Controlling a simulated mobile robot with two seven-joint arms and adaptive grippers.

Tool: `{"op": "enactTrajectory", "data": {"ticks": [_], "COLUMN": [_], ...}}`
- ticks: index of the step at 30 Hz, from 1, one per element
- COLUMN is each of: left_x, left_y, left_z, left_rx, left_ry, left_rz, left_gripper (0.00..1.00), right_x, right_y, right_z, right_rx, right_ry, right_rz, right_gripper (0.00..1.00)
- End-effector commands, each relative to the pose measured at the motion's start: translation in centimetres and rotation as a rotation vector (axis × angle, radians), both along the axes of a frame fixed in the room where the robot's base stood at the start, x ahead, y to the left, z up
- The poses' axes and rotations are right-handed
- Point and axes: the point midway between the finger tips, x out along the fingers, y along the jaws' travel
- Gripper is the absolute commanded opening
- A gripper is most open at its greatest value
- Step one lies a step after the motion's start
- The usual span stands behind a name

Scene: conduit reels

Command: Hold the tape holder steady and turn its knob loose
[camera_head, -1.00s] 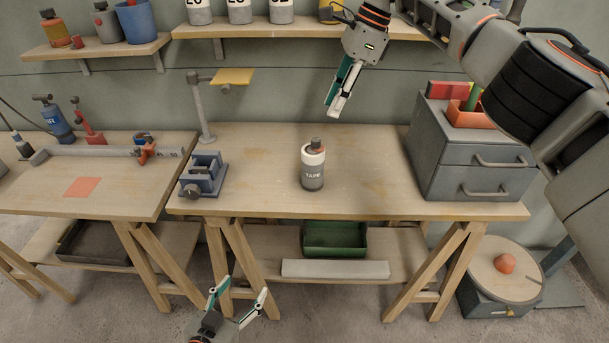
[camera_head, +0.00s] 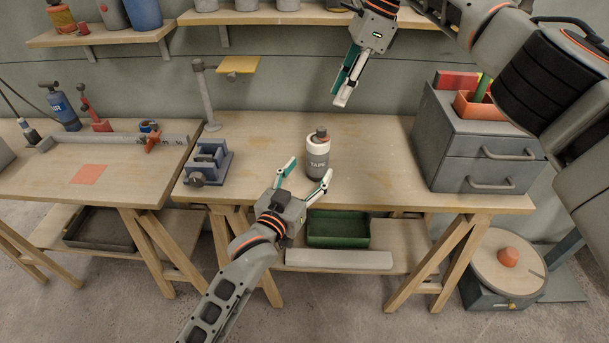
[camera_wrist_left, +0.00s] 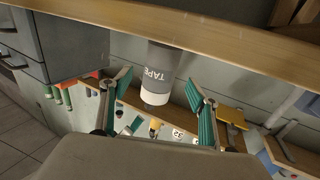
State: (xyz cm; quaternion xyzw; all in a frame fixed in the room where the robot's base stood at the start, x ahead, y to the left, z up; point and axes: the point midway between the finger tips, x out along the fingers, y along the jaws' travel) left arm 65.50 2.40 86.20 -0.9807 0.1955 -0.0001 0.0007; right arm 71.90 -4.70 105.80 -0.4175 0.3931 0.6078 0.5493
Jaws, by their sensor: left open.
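The tape holder (camera_head: 318,160) stands upright near the front of the middle bench, grey below with the word TAPE and white above. Its dark knob (camera_head: 321,132) is on top. My left gripper (camera_head: 311,168) is open and empty at the bench's front edge, just in front of the holder. In the left wrist view the holder (camera_wrist_left: 160,75) appears upside down, ahead and between the spread fingers; its knob is not clear there. My right gripper (camera_head: 341,98) hangs above the back of the bench, higher than the holder and apart from it; its fingers overlap in view.
A blue vise-like fixture (camera_head: 208,165) and a post with a yellow plate (camera_head: 238,65) stand left of the holder. A grey drawer cabinet (camera_head: 480,150) stands at the right. The bench top (camera_head: 390,165) around the holder is clear. A green bin (camera_head: 338,229) sits below.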

Motion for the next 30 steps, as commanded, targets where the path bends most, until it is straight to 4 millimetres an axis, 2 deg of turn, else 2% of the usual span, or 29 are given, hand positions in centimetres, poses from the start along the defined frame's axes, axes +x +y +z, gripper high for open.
{"op": "enactTrajectory", "data": {"ticks": [6, 12, 24, 26, 30], "left_x": [3.2, 5.2, 5.8, 5.8, 5.8], "left_y": [-1.2, -2.1, -2.3, -2.3, -2.3], "left_z": [0.1, 0.1, 0.0, 0.0, 0.0], "left_rx": [0.000, -0.002, -0.001, -0.001, -0.001], "left_ry": [-0.001, 0.000, 0.000, 0.000, 0.000], "left_rz": [0.001, 0.001, 0.001, 0.001, 0.001], "left_gripper": [0.61, 0.61, 0.61, 0.48, 0.13], "right_x": [0.0, 0.0, 0.0, 0.0, 0.0], "right_y": [0.0, 0.0, 0.0, 0.0, 0.0], "right_z": [0.0, 0.0, 0.0, 0.0, 0.0], "right_rx": [0.000, 0.000, 0.000, 0.000, 0.000], "right_ry": [0.000, 0.000, 0.000, 0.000, 0.000], "right_rz": [0.000, 0.000, 0.000, 0.000, 0.000], "right_gripper": [0.28, 0.28, 0.28, 0.28, 0.28]}}
